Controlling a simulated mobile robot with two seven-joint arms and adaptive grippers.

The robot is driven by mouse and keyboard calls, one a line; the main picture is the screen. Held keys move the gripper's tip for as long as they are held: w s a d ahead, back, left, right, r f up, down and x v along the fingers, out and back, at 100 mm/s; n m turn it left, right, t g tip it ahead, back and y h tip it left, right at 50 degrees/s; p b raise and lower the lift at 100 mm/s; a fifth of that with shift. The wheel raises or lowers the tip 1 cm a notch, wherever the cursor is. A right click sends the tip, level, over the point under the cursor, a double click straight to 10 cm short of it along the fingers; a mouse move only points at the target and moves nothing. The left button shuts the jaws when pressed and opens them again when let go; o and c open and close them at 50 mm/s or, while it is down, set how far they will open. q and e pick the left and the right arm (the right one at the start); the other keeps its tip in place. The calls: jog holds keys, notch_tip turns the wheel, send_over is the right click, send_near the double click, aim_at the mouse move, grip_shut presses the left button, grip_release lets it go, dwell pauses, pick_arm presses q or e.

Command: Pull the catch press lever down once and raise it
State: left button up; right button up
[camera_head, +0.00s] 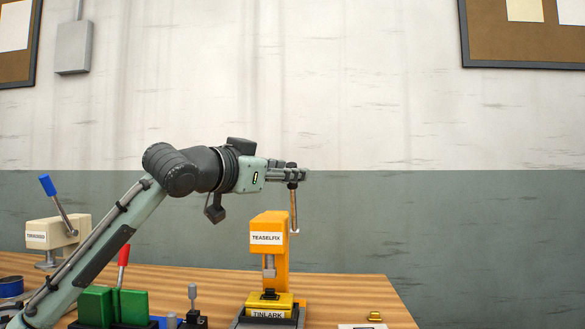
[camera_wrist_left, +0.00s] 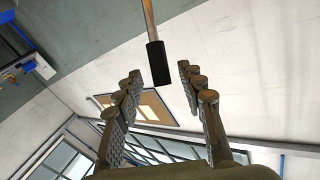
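An orange press (camera_head: 270,250) stands on the table, labelled "TEASELFIX" on its head and "TINLARK" on its base. No label reads "catch press". Its lever (camera_head: 294,212) stands nearly upright at the right side of the head. My left gripper (camera_head: 290,175) is level with the lever's top end, well above the press. In the left wrist view the lever's black grip (camera_wrist_left: 157,62) shows between the tips of the open, widely spaced fingers (camera_wrist_left: 159,80). Neither finger visibly touches it there. My right gripper is not in view.
A cream press (camera_head: 52,234) with a blue-tipped lever stands at the left. A red-handled lever (camera_head: 123,256), green blocks (camera_head: 112,306) and a blue tin (camera_head: 11,287) are nearer. A small brass piece (camera_head: 375,317) lies at the right.

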pick_arm(q)
jog(key=shift+x, duration=1.2)
grip_shut()
